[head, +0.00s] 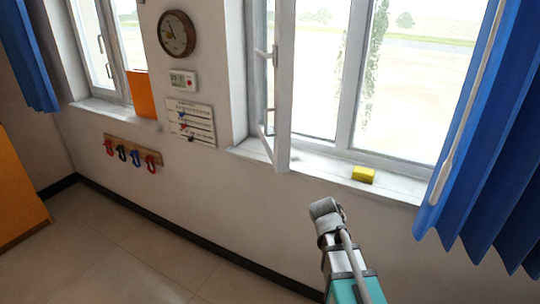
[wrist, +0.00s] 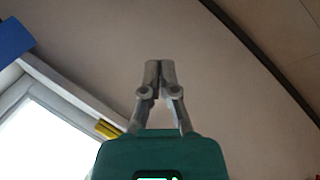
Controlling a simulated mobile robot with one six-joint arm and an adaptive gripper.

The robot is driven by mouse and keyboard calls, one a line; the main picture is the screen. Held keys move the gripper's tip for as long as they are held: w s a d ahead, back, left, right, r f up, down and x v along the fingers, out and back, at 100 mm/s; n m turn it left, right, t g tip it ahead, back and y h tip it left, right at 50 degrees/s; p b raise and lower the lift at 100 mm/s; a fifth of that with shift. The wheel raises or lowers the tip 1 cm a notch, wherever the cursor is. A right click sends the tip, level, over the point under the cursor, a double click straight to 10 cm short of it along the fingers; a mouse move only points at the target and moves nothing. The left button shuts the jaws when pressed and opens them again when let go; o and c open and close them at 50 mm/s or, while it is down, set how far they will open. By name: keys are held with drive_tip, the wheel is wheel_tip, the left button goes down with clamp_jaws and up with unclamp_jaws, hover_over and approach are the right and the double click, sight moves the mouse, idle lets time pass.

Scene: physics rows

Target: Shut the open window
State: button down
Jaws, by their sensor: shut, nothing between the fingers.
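The open window sash (head: 284,85) is a white frame swung inward into the room, standing out from the white window frame (head: 350,80) in the head view. Its handle (head: 266,55) is on the sash's left side. My gripper (wrist: 158,66) is shut and empty in the wrist view, with the plain wall behind its fingers. My arm rises from the bottom of the head view, below and to the right of the sash and apart from it. A white window frame (wrist: 28,85) shows at the left of the wrist view; the open sash cannot be made out there.
A yellow block (head: 363,174) lies on the sill (head: 320,168), right of the sash. A blue curtain (head: 490,130) hangs at the right. A clock (head: 177,34), panels and a hook rack (head: 132,151) are on the wall at left. The floor below is clear.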

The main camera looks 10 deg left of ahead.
drive_tip(key=w+a+r+n+t+h, duration=0.3)
drive_tip(key=w+a+r+n+t, duration=0.3)
drive_tip(key=w+a, duration=0.75)
drive_tip(key=w+a+r+n+t, duration=0.1)
drive_tip(key=a+r+t, duration=0.3)
drive_tip(key=a, duration=0.6)
drive_tip(key=a+r+n+t+b, duration=0.1)
drive_tip(key=a+r+n+t, duration=0.2)
drive_tip(key=a, duration=0.8)
wheel_tip(320, 180, up, 2)
drive_tip(key=shift+w+r+n+t+y, duration=0.1)
drive_tip(key=shift+w+n+t+y, duration=0.3)
drive_tip(key=shift+n, duration=0.1)
drive_tip(key=shift+w, duration=0.1)
drive_tip(key=s+d+x, duration=0.1)
drive_tip(key=d+x, duration=0.1)
drive_tip(key=x, duration=1)
drive_tip(key=shift+w+d, duration=0.2)
drive_tip(key=shift+d, duration=0.2)
